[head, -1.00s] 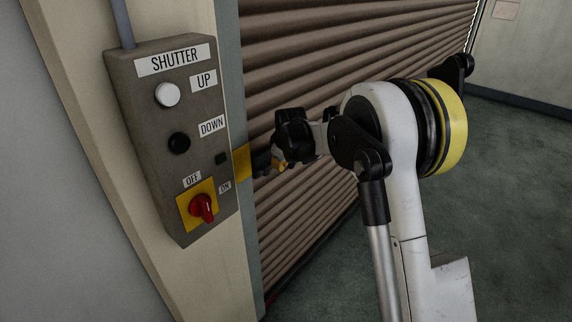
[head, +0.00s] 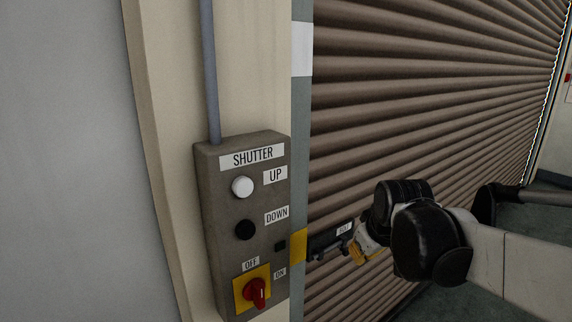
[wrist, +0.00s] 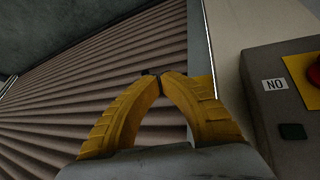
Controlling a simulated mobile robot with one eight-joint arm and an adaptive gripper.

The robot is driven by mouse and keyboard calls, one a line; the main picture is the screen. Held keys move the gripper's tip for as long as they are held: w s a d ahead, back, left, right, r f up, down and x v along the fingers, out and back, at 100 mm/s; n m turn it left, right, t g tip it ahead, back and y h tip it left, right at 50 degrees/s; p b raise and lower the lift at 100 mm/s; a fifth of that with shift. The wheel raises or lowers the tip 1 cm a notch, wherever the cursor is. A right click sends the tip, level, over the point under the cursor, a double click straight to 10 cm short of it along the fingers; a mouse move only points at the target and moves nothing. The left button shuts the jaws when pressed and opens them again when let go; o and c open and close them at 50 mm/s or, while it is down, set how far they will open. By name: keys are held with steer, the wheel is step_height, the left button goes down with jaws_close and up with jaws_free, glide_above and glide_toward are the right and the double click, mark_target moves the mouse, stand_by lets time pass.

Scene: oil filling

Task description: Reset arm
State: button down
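My gripper (head: 360,256) is in front of the brown slatted shutter (head: 430,90), to the right of the grey shutter control box (head: 213,225). In the wrist view its two yellow fingers (wrist: 160,75) curve in and their tips meet, with nothing clearly held between them. My arm reaches in from the right in the head view, with a dark joint covering part of the gripper. The box has a white UP button (head: 242,187), a black DOWN button (head: 245,230) and a red rotary switch (head: 257,293) on a yellow plate.
A dark bar (head: 328,240) with a small white label lies between the box and my gripper, close to the shutter. A yellow patch (head: 299,246) is on the frame beside the box. A grey conduit (head: 209,70) runs up from the box. Green floor shows at lower right.

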steer(key=s+f+m, duration=0.2)
steer(key=s, duration=0.8)
steer(key=s+f+m, duration=0.2)
steer(key=s, duration=0.8)
steer(key=shift+d+f+m+t, duration=0.2)
steer(key=shift+m+t, duration=0.1)
steer(key=shift+t, duration=0.1)
